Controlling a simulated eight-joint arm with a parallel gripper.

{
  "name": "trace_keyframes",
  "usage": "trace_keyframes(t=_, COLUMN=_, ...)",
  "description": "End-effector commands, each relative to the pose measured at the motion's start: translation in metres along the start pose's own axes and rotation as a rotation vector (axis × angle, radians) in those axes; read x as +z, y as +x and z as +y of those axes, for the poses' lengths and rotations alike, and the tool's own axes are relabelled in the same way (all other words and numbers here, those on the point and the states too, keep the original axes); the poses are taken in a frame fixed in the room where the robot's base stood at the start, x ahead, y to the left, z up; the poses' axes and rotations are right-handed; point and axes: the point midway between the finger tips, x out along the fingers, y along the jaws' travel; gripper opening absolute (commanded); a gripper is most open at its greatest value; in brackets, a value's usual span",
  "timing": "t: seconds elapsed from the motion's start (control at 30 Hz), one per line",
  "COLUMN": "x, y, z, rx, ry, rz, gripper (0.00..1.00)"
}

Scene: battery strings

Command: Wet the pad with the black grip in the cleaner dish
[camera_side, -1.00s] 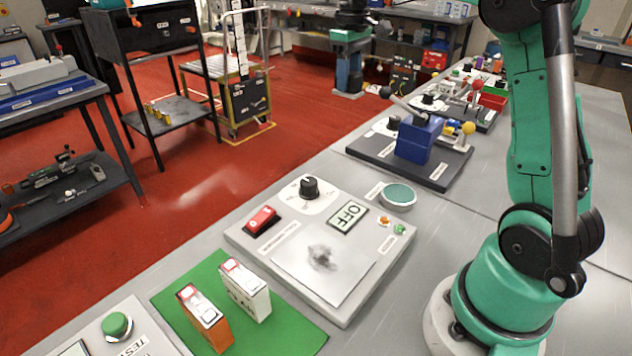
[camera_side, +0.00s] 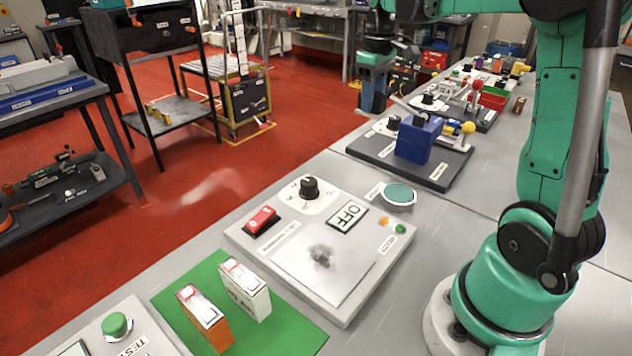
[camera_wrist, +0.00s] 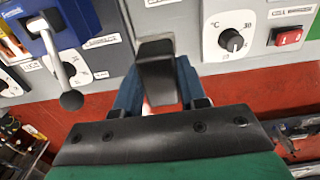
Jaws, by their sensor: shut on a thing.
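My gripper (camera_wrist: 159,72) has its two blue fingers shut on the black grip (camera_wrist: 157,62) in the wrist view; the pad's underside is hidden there. In the side view my gripper (camera_side: 372,104) hangs high and upright toward the back; what it holds is too small to make out. The cleaner dish (camera_side: 398,195), round with a pale rim and teal inside, stands on the bench right of the panel's dial, apart from my gripper. I cannot see the dish in the wrist view.
The grey panel (camera_side: 239,234) bears a dial, a red switch, an OFF sign and a plate (camera_side: 344,281) with a dark smudge. A blue block (camera_side: 418,140) with a lever stands on a dark base beyond the dish. Two boxes stand on a green mat (camera_side: 292,338).

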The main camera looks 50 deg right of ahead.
Motion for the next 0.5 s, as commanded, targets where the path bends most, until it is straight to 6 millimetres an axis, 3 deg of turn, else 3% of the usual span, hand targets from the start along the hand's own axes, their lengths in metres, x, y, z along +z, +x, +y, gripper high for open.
trace_keyframes(t=0.1, x=0.035, y=0.027, z=0.0, rx=0.0, ry=0.004, rz=0.0, gripper=0.0)
trace_keyframes(t=0.23, x=0.066, y=0.05, z=-0.006, rx=0.0, ry=0.004, rz=0.0, gripper=0.0)
trace_keyframes(t=0.4, x=0.087, y=0.066, z=-0.012, rx=0.0, ry=0.001, rz=0.001, gripper=0.0)
trace_keyframes(t=0.5, x=0.09, y=0.073, z=-0.013, rx=0.0, ry=-0.001, rz=0.001, gripper=0.0)
